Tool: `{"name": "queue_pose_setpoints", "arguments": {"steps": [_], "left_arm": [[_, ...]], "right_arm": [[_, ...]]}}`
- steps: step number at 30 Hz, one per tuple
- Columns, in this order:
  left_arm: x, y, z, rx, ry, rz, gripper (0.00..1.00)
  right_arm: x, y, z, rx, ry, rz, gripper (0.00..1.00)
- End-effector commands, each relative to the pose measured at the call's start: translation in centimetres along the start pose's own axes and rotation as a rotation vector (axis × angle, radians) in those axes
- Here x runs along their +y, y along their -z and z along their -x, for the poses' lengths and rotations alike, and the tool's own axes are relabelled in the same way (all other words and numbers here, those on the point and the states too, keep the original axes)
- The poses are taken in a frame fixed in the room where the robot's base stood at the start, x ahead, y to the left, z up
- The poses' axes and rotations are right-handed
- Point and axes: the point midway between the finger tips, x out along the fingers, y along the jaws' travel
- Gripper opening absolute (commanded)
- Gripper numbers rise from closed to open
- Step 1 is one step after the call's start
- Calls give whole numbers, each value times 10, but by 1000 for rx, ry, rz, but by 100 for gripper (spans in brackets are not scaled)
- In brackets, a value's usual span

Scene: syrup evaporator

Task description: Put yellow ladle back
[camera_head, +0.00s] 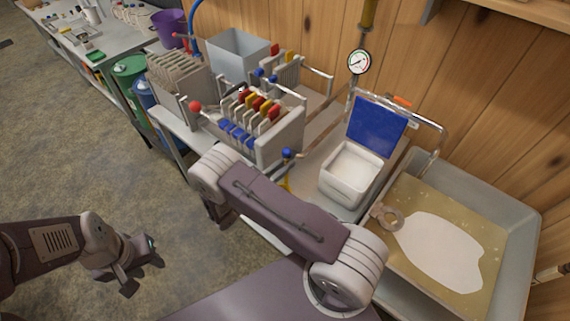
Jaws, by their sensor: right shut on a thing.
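I cannot make out a whole yellow ladle. A thin yellow piece (286,184) shows just behind my right arm, below a blue ball knob (287,153). I cannot tell whether it is part of the ladle. My right arm crosses the middle of the view, and its link hides what lies behind it. The right gripper itself does not show. My left gripper (140,272) is at the lower left, above the floor, with its fingers apart and nothing between them.
A grey rack (281,142) with red, yellow, white and blue tabs stands behind my right arm. To its right are a white tub (337,188) with a blue panel and a wide grey basin (522,232). A purple bucket (171,30) is at the back. Floor at left is clear.

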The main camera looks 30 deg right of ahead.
Motion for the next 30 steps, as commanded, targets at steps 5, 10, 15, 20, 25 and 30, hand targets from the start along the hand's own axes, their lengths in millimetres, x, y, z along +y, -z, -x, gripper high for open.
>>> {"name": "queue_pose_setpoints", "arguments": {"steps": [5,10,15,20,25,30], "left_arm": [[0,-1,-6,0,0,0,36],[0,0,-5,0,0,0,36],[0,0,-5,0,0,0,36],[0,-1,-5,0,0,0,36],[0,0,-5,0,0,0,36],[0,0,-5,0,0,0,36]], "right_arm": [[0,7,0,0,0,0,0],[0,6,0,0,0,0,25],[0,6,0,0,0,0,39],[0,6,0,0,0,0,48],[0,6,0,0,0,0,68],[0,6,0,0,0,0,68]]}}
